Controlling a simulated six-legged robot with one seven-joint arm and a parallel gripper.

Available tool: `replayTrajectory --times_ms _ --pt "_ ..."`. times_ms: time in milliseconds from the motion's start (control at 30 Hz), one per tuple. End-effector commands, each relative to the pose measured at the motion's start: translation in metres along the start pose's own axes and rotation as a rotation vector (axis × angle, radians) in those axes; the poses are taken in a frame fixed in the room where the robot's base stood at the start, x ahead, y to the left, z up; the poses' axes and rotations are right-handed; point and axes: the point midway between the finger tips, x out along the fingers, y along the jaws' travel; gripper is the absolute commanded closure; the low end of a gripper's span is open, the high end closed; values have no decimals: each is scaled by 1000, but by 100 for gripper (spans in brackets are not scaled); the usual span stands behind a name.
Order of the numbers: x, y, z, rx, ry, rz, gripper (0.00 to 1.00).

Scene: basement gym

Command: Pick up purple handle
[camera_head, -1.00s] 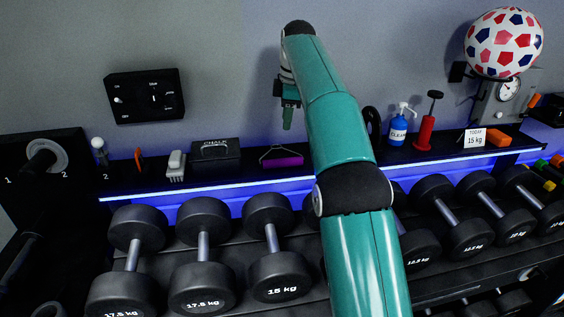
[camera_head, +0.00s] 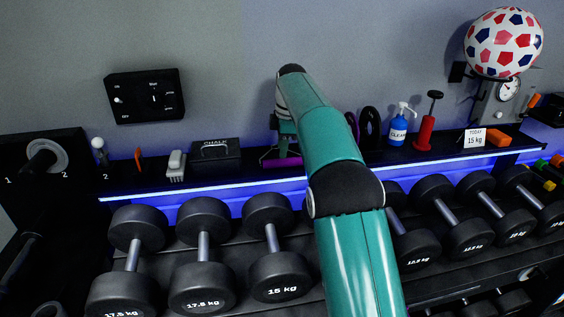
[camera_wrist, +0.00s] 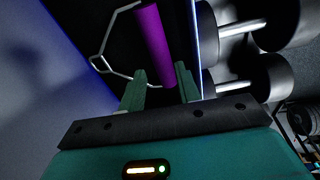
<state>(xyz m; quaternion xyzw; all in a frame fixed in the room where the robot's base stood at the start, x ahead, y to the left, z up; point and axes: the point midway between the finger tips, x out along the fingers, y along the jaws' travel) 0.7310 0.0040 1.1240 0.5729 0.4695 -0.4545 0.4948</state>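The purple handle (camera_head: 291,162) lies on the black shelf (camera_head: 232,177), partly hidden by my gripper and arm in the head view. In the wrist view the purple handle (camera_wrist: 152,42) is a cylinder with a bent metal wire frame on its left. My gripper (camera_wrist: 160,70) is open, with its two green fingers apart and the near end of the handle showing between them. Whether a finger touches it I cannot tell. In the head view my gripper (camera_head: 284,147) is low over the handle.
A black chalk box (camera_head: 216,152) stands left of the handle. Black rings (camera_head: 370,128), a blue cleaner bottle (camera_head: 398,130) and a red pump (camera_head: 426,125) stand to the right. Several dumbbells (camera_head: 277,272) line the rack below the shelf's front edge. A wall stands behind.

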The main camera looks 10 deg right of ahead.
Motion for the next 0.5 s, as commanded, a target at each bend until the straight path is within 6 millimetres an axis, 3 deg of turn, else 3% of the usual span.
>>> replayTrajectory --times_ms 300,500 --pt "44 -2 3 1 0 -2 67" --pt "49 -1 3 1 0 1 67"
